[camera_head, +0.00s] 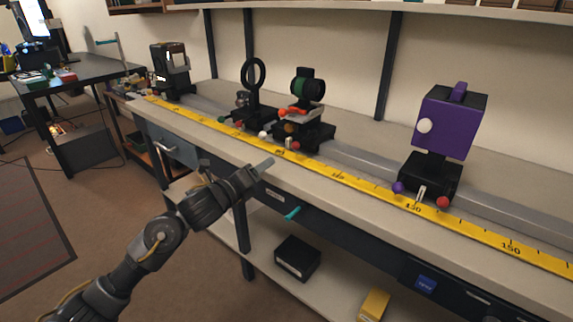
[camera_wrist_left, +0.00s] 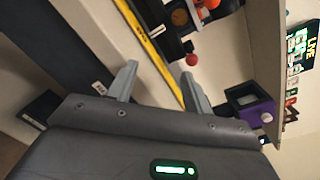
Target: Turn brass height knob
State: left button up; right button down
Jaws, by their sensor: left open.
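A round orange-brown knob, which looks like the brass height knob (camera_head: 289,128), sits on the front of the middle carriage (camera_head: 316,134), below a green-and-black lens holder (camera_head: 307,87). What looks like the same knob shows near the top of the left wrist view (camera_wrist_left: 180,17), above a red ball knob (camera_wrist_left: 192,60). My left gripper (camera_head: 266,164) is in front of the bench edge, apart from the knob and nearer the camera. It also shows in the left wrist view (camera_wrist_left: 160,88), with its fingers spread and nothing between them. My right gripper is not in view.
A yellow ruler (camera_head: 338,175) runs along the bench front, before a grey rail (camera_head: 360,158). A black ring holder (camera_head: 253,76) stands left of the middle carriage; a purple box (camera_head: 452,128) stands right. A teal handle (camera_head: 292,213) sticks out below the bench edge.

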aim_at(288, 129)
pick_arm(q)
jog(key=w+r+m+h, duration=0.1)
jog(key=w+r+m, duration=0.35)
jog(key=m, duration=0.55)
jog(key=x, duration=0.9)
jog(key=shift+w+r+b, duration=0.15)
jog(key=shift+b, duration=0.25)
jog(key=shift+w+d, duration=0.3)
jog(key=shift+w, duration=0.1)
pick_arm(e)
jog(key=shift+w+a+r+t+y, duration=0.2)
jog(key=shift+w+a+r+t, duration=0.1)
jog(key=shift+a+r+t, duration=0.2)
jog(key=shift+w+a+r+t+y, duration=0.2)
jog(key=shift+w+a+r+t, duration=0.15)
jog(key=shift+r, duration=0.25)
